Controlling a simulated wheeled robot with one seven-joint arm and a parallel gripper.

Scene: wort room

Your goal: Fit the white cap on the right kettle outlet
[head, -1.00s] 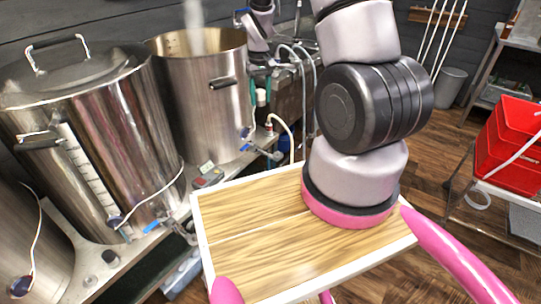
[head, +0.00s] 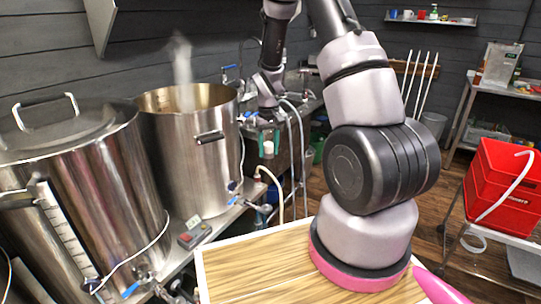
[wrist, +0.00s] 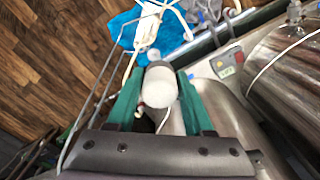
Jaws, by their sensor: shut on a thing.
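The white cap (head: 268,147) is held between the green fingers of my gripper (head: 268,141), beside the right side of the open right kettle (head: 188,165). In the wrist view the white cap (wrist: 159,88) sits between the two green fingers (wrist: 158,98), which are shut on it. The right kettle's outlet (head: 258,208), with a blue handle, is low on the kettle's right side, below the cap and apart from it. In the wrist view I cannot tell the outlet from the clutter near the cap.
A lidded left kettle (head: 75,190) stands nearer. A pale hose (head: 277,190) hangs close to the outlet, and grey hoses run behind my gripper. A small meter (head: 194,236) lies on the bench. A red crate (head: 502,185) stands at right. A blue cloth (wrist: 185,30) shows beyond the cap.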

